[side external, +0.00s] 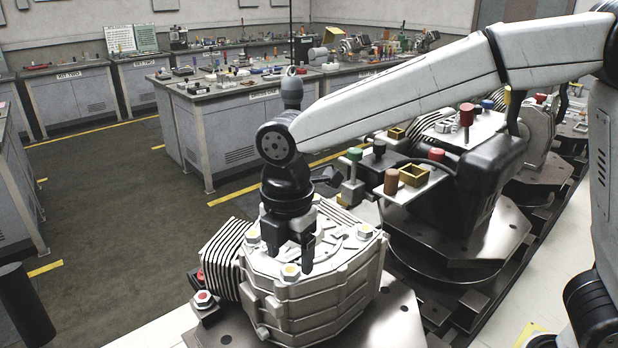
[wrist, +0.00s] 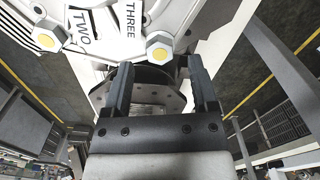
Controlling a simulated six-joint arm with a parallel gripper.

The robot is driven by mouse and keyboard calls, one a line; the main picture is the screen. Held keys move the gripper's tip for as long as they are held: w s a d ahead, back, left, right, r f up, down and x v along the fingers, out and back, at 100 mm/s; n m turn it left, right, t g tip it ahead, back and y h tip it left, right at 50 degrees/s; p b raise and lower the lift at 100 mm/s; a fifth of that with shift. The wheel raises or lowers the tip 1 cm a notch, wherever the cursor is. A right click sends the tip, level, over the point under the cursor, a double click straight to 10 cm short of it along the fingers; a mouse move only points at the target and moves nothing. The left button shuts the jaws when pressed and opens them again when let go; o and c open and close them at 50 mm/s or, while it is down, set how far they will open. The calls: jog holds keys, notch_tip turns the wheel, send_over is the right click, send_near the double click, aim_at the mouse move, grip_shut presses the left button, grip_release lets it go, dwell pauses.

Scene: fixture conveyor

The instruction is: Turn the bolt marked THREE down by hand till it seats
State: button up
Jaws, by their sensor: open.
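The bolt marked THREE (wrist: 160,47) is a pale hex head with a yellow centre, beside the THREE label on the light grey housing. In the wrist view it sits just beyond and between the fingertips of my gripper (wrist: 160,64), clear of both. My gripper is open and empty. In the side view, my gripper (side external: 290,256) points down over the housing (side external: 320,300). A yellow-centred bolt (side external: 290,272) shows just below its fingertips there; its label is not readable in that view. Whether bolt THREE is seated cannot be told.
The bolt marked TWO (wrist: 46,37) stands left of THREE in the wrist view. Other bolts (side external: 253,237) ring the housing top. A finned block (side external: 222,255) adjoins the housing's left side. Further fixtures with coloured knobs (side external: 391,181) stand behind right. Workbenches line the back.

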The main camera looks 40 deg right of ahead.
aim_at(290, 273)
jog(key=shift+f, duration=1.2)
grip_shut()
jog(key=shift+m, duration=0.4)
jog(key=m, duration=0.9)
jog(key=shift+m, duration=0.3)
jog(key=m, duration=0.5)
jog(key=shift+m, duration=0.3)
jog(key=m, duration=0.4)
jog(key=shift+m, duration=0.4)
